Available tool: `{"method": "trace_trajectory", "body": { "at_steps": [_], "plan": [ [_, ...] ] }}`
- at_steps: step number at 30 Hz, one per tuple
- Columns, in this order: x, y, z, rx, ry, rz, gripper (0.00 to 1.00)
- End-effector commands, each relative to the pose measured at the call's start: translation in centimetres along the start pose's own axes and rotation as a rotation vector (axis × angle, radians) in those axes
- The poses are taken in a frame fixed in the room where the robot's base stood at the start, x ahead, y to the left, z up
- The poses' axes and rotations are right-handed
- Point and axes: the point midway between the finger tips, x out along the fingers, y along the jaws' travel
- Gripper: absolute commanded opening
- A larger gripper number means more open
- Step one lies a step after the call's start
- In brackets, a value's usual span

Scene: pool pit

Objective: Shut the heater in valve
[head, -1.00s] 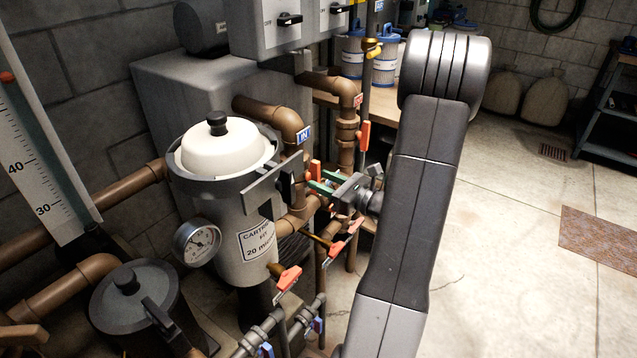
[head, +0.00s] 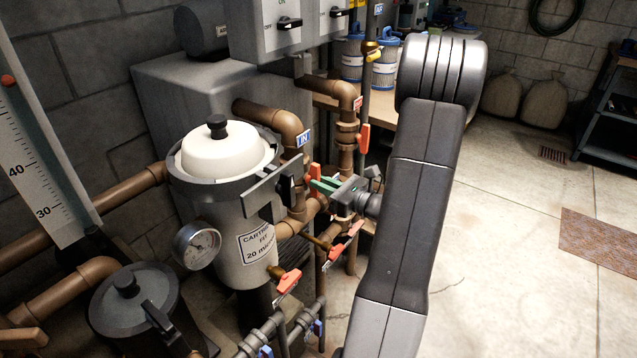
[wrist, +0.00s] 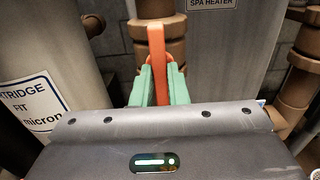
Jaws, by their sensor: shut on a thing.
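The orange lever (wrist: 157,50) of a valve stands between my gripper's (wrist: 159,75) two green fingers in the wrist view, with the brown pipe fitting (wrist: 154,10) right behind it. In the head view my gripper (head: 322,184) is at the brown pipe below the blue IN tag (head: 304,137), and the orange lever (head: 314,171) shows at its fingertips. My gripper is shut on this lever. The valve body is mostly hidden behind the lever and fingers.
The cartridge filter (head: 222,180) with its white lid and a gauge (head: 197,246) stands close left. Other orange levers (head: 364,138) (head: 288,281) are close by. The grey heater (head: 180,85) is behind. Open floor (head: 510,220) lies to the right.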

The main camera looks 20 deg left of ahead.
Motion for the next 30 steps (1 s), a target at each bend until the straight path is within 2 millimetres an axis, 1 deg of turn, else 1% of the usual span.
{"method": "trace_trajectory", "body": {
  "at_steps": [5,23,30],
  "plan": [
    [-0.02,0.01,0.58,0.123,0.001,-0.001,0.0],
    [-0.03,0.03,0.58,0.67,0.001,0.0,0.0],
    [-0.03,0.04,0.55,0.916,0.001,-0.001,0.0]
  ]
}}
